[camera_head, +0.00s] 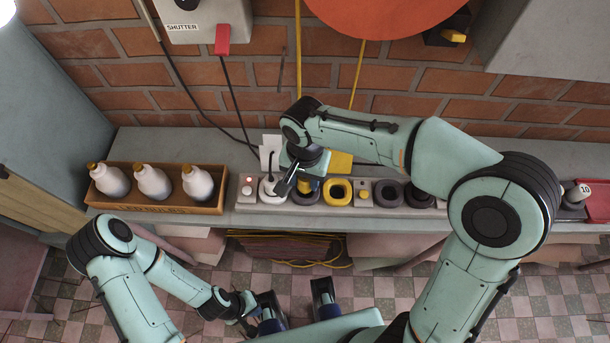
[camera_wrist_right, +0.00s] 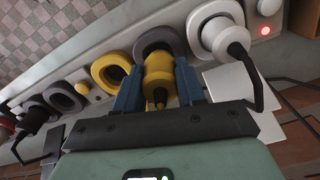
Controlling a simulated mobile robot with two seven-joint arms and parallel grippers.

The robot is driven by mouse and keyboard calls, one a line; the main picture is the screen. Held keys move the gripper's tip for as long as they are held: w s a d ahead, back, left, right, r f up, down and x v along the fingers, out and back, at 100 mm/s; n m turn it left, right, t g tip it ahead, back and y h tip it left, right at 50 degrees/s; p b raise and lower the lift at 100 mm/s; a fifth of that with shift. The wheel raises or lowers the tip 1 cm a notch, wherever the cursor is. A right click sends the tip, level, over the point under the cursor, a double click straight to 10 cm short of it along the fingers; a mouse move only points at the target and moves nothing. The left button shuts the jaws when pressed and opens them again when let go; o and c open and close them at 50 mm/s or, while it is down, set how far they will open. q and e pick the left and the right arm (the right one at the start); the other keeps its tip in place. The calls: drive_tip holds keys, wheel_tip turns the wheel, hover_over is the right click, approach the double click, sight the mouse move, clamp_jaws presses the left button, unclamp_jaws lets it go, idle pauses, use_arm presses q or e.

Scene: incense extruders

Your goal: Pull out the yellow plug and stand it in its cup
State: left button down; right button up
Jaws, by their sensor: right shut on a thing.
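The yellow plug (camera_wrist_right: 158,82) is between the blue fingers of my right gripper (camera_wrist_right: 158,76), which is shut on it. A dark grey ring-shaped cup (camera_wrist_right: 152,39) lies directly beyond the plug. I cannot tell whether the plug's end is inside it or just above it. An empty yellow ring-shaped cup (camera_wrist_right: 106,66) is beside it. In the head view, the right gripper (camera_head: 306,186) covers most of the plug, and the yellow cup (camera_head: 338,182) is just to its right. My left gripper (camera_head: 296,292) is open and empty, low in front of the bench.
A white plug (camera_wrist_right: 213,32) with a black cord sits in a white ring beside the grey cup. More dark rings (camera_head: 389,193) continue rightward. A wooden box (camera_head: 160,208) with three white bottles stands left. A brick wall (camera_head: 400,95) rises behind the bench.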

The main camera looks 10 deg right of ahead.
drive_tip(key=shift+f+b, duration=0.85)
drive_tip(key=shift+f, duration=0.35)
drive_tip(key=o, duration=1.1)
drive_tip(key=shift+o, duration=0.2)
wheel_tip(320, 180, up, 13)
drive_tip(key=shift+r+p, duration=0.2)
drive_tip(key=shift+p, duration=1)
